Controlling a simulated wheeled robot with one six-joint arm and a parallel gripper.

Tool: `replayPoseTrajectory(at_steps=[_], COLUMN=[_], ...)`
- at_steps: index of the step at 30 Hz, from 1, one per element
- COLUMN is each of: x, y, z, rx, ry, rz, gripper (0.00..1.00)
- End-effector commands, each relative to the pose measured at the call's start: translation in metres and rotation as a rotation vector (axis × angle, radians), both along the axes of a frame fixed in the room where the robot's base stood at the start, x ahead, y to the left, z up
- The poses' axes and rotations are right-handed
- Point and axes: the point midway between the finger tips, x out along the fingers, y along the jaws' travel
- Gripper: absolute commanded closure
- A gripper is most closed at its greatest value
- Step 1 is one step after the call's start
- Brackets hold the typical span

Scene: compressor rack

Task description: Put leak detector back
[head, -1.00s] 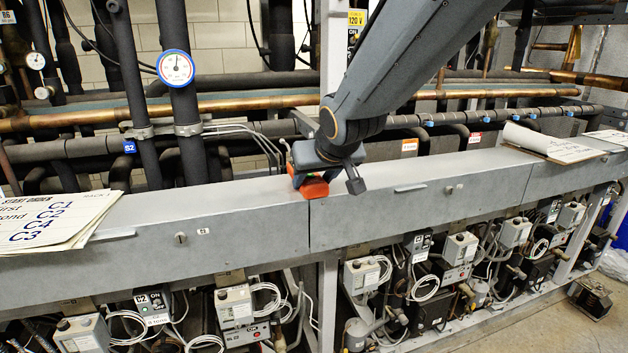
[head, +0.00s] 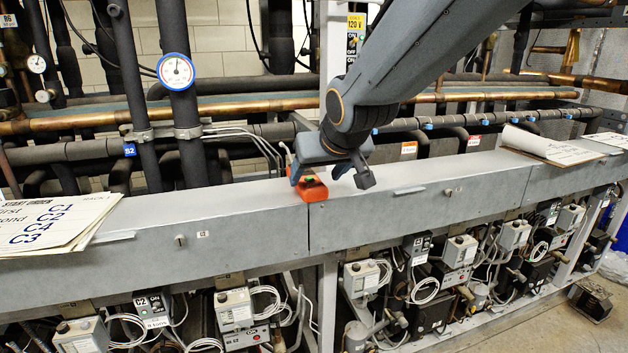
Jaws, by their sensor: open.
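The leak detector (head: 313,190) is a small orange-red device with a dark top. It rests on the grey metal ledge, by the seam between two panels. My gripper (head: 328,177) is open, just above and behind it, slightly to its right. One finger shows near the detector's left side and the other stands out to the right. The arm hides part of the detector's far side, and I cannot tell whether the fingers touch it.
Handwritten sheets (head: 50,222) lie on the ledge at left, and a clipboard with paper (head: 553,147) lies at right. Insulated pipes and a round gauge (head: 175,71) stand behind. Control boxes (head: 234,309) and cables fill the rack below.

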Motion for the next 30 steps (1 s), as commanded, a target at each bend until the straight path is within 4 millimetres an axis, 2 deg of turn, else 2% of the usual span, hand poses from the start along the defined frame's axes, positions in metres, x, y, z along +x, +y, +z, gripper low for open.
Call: replayPoseTrajectory(at_steps=[12, 20, 23, 26, 27, 30], x=[-0.042, -0.055, -0.058, -0.067, -0.074, -0.1], y=[-0.012, -0.017, -0.03, -0.059, -0.073, -0.109], z=[0.043, 0.053, 0.029, -0.025, -0.051, -0.112], rx=[0.002, -0.001, -0.016, -0.041, -0.052, -0.072], ry=[-0.002, 0.005, 0.053, 0.159, 0.213, 0.351], rz=[0.0, -0.001, -0.023, -0.077, -0.102, -0.165], gripper=[0.35, 0.35, 0.35, 0.35, 0.35, 0.35])
